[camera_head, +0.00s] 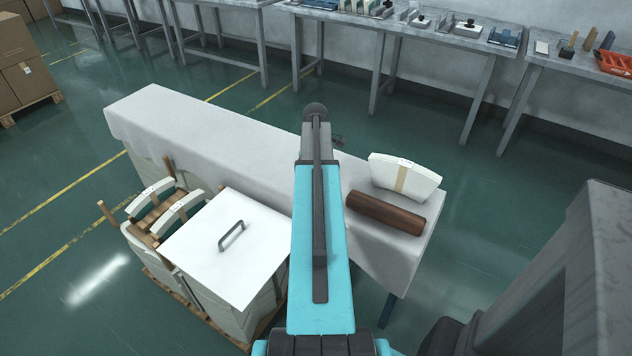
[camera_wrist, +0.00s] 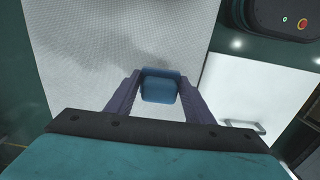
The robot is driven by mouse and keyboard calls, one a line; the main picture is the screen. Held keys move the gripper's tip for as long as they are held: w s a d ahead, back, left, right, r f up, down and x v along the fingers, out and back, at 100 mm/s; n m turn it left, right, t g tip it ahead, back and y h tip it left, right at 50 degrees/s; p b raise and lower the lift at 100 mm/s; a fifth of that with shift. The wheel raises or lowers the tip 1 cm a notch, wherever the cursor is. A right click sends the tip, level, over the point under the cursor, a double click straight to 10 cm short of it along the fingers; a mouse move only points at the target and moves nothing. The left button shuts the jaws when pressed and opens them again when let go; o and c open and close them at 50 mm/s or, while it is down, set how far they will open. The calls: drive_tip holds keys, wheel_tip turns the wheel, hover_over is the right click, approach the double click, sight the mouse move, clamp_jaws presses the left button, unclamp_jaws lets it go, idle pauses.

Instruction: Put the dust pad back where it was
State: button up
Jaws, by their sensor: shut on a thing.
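The dust pad (camera_wrist: 161,90) is a small blue block in the wrist view. My gripper (camera_wrist: 160,78) is shut on it, with one purple finger on each side. Behind the pad is the pale top of the long cloth-covered table (camera_head: 215,130), which also shows in the wrist view (camera_wrist: 75,60) with a dark grey smudge across it. I cannot tell how far the pad is above the table. In the head view my own arm hides the pad and the gripper fingers.
On the table's right end lie a curved white block (camera_head: 385,172) with a tan band and a brown roller (camera_head: 385,212). A white-lidded box (camera_head: 205,250) with a handle stands in front, beside white curved blocks (camera_head: 150,197). Workbenches (camera_head: 350,20) with tools line the back wall.

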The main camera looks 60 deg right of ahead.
drive_tip(key=shift+w+d, duration=0.3)
drive_tip(key=shift+d, duration=0.35)
drive_tip(key=shift+f, duration=0.1)
drive_tip(key=shift+f, duration=1.7)
drive_tip(key=shift+f, duration=0.1)
drive_tip(key=o, duration=1.1)
drive_tip(key=shift+r, duration=6.15)
